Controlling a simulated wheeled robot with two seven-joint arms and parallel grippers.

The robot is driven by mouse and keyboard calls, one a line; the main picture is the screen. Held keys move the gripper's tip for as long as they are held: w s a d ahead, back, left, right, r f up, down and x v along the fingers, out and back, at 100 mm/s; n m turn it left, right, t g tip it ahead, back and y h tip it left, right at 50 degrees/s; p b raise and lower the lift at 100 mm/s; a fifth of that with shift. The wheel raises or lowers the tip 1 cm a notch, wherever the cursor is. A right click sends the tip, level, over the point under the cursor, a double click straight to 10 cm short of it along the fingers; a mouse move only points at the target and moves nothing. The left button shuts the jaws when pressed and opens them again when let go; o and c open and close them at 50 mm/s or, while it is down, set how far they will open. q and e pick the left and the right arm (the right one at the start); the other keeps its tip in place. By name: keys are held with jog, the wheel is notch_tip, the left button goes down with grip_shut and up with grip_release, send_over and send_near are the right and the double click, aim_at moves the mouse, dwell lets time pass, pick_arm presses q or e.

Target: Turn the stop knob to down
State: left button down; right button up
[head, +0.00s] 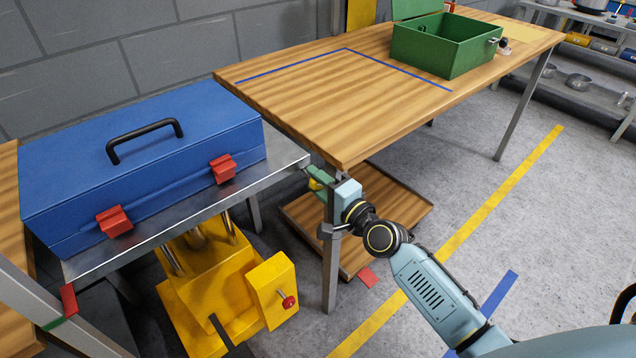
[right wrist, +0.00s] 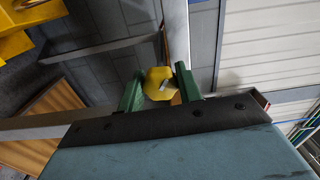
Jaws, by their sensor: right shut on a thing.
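My right gripper (head: 317,179) is at the near corner of the wooden table, beside the right end of the steel-topped cart. Its green fingers are shut on a yellow knob (right wrist: 158,82), which sits between the fingertips in the right wrist view. A grey mark shows on the knob's face. In the head view only a small yellow patch of the knob (head: 314,185) shows; the fingers hide most of it. I cannot tell which way the knob points. My left gripper is not in view.
A blue toolbox (head: 140,150) with red latches stands on the steel cart top (head: 180,222). A yellow machine (head: 215,295) with a red knob (head: 289,301) is below. The wooden table (head: 330,120) carries an open green box (head: 445,50). Floor to the right is free.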

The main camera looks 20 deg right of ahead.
jog(key=shift+n, duration=1.5)
jog(key=shift+n+p, duration=0.65)
jog(key=shift+n, duration=0.45)
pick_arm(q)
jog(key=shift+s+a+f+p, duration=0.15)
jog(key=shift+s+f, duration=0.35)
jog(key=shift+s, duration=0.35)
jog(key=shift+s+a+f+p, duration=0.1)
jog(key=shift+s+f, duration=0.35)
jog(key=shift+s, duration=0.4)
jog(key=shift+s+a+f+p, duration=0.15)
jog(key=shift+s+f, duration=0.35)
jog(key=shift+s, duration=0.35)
pick_arm(e)
jog(key=shift+f+n, duration=0.1)
jog(key=shift+n, duration=1)
jog(key=o, duration=1)
jog(key=shift+s+d, duration=0.1)
jog(key=shift+s, duration=0.15)
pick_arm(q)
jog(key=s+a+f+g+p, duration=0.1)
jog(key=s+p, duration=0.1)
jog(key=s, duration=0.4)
pick_arm(e)
jog(key=v, duration=1.3)
